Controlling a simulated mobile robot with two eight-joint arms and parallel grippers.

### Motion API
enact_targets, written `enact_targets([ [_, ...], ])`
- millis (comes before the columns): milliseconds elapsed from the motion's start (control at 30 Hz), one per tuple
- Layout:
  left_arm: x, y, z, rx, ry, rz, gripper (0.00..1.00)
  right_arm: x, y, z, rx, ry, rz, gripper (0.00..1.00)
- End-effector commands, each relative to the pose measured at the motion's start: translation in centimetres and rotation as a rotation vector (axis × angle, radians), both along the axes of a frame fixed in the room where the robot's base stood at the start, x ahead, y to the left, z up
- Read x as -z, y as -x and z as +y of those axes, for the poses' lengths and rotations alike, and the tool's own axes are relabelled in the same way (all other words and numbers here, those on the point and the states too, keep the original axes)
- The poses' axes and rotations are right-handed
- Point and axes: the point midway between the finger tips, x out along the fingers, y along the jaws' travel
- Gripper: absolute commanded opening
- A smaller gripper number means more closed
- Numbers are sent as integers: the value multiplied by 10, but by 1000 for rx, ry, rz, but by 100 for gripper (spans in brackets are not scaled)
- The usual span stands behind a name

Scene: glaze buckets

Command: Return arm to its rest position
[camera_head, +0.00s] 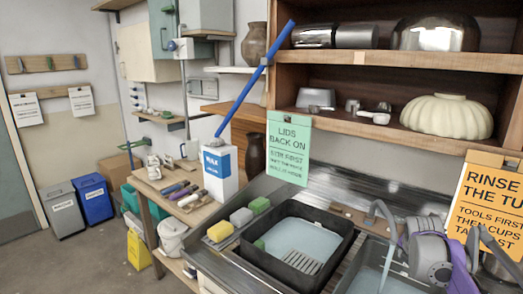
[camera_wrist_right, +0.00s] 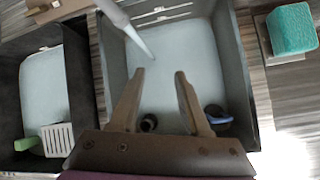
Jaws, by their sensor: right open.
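My right gripper (camera_wrist_right: 160,77) is open in the right wrist view, with two tan fingers apart and nothing between them. It is above a dark-walled sink basin (camera_wrist_right: 243,75) with a pale, water-like surface. A dark round item (camera_wrist_right: 149,123) and a dark blue item (camera_wrist_right: 217,114) show in the basin, partly hidden by the fingers. In the head view, my grey and purple right arm is at the lower right beside the sink; its fingertips are not clearly seen there. My left gripper is not in view.
A faucet spout (camera_wrist_right: 125,25) reaches over the basin close to the right gripper. A black tub (camera_head: 263,255) stands beside the sink. A teal sponge (camera_wrist_right: 292,28) lies at the basin's side. Shelves (camera_head: 400,62) and a hanging green sign (camera_head: 288,148) are above the counter.

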Motion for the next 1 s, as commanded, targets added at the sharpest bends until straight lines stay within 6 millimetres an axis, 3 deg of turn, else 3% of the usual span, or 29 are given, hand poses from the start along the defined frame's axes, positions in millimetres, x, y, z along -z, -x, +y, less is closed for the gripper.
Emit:
enact_targets([
  [267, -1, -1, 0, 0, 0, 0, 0, 10, 78, 103, 474, -391, -179, 46],
  [400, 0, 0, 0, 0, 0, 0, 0, 28, 132, 152, 771, -616, -253, 46],
  [600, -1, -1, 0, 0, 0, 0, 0, 68, 213, 209, 1216, -912, -318, 46],
  [800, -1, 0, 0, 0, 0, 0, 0, 112, 281, 244, 1611, -1123, -344, 46],
  [1000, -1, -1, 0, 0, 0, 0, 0, 135, 311, 257, 1809, -1207, -351, 46],
])
